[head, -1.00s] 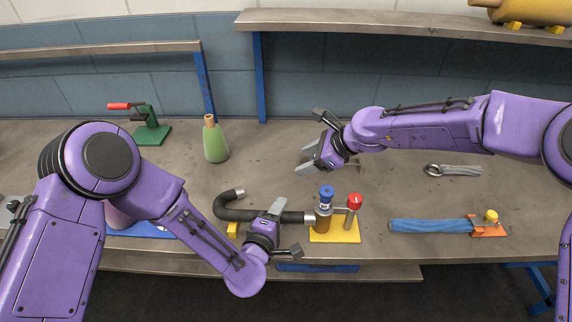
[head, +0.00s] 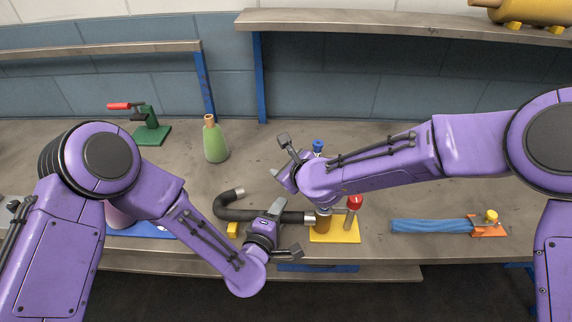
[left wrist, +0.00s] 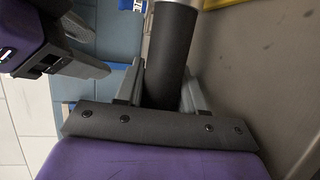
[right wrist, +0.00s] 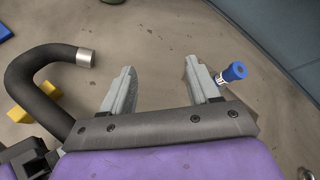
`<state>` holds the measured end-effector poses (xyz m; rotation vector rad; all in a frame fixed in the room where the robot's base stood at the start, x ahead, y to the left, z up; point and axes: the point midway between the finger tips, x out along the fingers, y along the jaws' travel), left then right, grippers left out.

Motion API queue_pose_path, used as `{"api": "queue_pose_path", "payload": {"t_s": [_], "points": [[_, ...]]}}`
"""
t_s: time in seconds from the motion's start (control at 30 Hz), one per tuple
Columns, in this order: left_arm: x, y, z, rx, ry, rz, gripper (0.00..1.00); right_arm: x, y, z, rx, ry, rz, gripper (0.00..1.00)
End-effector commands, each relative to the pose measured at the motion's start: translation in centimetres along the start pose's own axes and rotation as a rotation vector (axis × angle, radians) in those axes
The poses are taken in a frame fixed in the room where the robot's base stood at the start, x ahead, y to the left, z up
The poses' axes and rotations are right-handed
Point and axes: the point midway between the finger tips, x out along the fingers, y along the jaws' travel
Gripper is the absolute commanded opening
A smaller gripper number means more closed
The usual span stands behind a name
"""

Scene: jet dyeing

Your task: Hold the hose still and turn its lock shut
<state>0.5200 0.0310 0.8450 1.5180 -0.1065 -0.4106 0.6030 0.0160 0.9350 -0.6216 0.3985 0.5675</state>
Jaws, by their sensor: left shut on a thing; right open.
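The black hose (head: 240,213) curves at its left end, with a metal tip, and runs right to a fitting on a yellow plate (head: 345,236). My left gripper (head: 275,211) is shut around its straight part, also seen in the left wrist view (left wrist: 172,55). An amber cylinder (head: 322,224) and a post with a red knob (head: 355,201) stand on the plate. My right gripper (head: 279,157) is open and empty above the table behind the hose. A blue cap with a white band (right wrist: 235,72) shows beside one right finger; its lower part is hidden. Which part is the lock is unclear.
A green flask (head: 215,142) and a green clamp stand with a red handle (head: 150,130) stand at the back left. A blue bundle (head: 430,225) on an orange holder (head: 490,228) lies at right. A shelf (head: 400,26) crosses the back.

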Motion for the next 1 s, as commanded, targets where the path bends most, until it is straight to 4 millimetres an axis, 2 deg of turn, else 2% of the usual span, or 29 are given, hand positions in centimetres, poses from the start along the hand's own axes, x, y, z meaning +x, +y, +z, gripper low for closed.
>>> {"api": "queue_pose_path", "payload": {"t_s": [0.13,0.17,0.23,0.27,0.73,0.87,1.0], "points": [[0.0,0.0,0.0,0.0,0.0,-0.001,0.07,0.0,0.0,0.0,0.0,0.0,0.0,0.61],[0.0,0.0,0.0,0.0,0.0,-0.001,0.41,0.0,0.0,0.0,0.0,0.0,0.001,0.61],[0.0,0.0,0.0,0.0,0.0,-0.001,0.64,0.0,0.0,0.0,0.0,0.0,0.001,0.61],[0.0,0.0,0.0,0.0,0.0,-0.001,0.68,0.0,0.0,0.0,0.0,0.0,0.001,0.61],[-0.6,-0.1,0.0,0.001,-0.001,-0.004,0.68,0.0,0.0,0.0,0.0,0.0,0.001,0.61],[-2.9,-0.1,0.0,0.0,-0.002,-0.006,0.68,0.0,0.0,0.0,0.0,0.0,0.001,0.61],[-6.7,-0.1,0.1,0.002,-0.003,-0.004,0.68,0.0,0.0,0.0,0.0,0.0,0.001,0.61]]}}
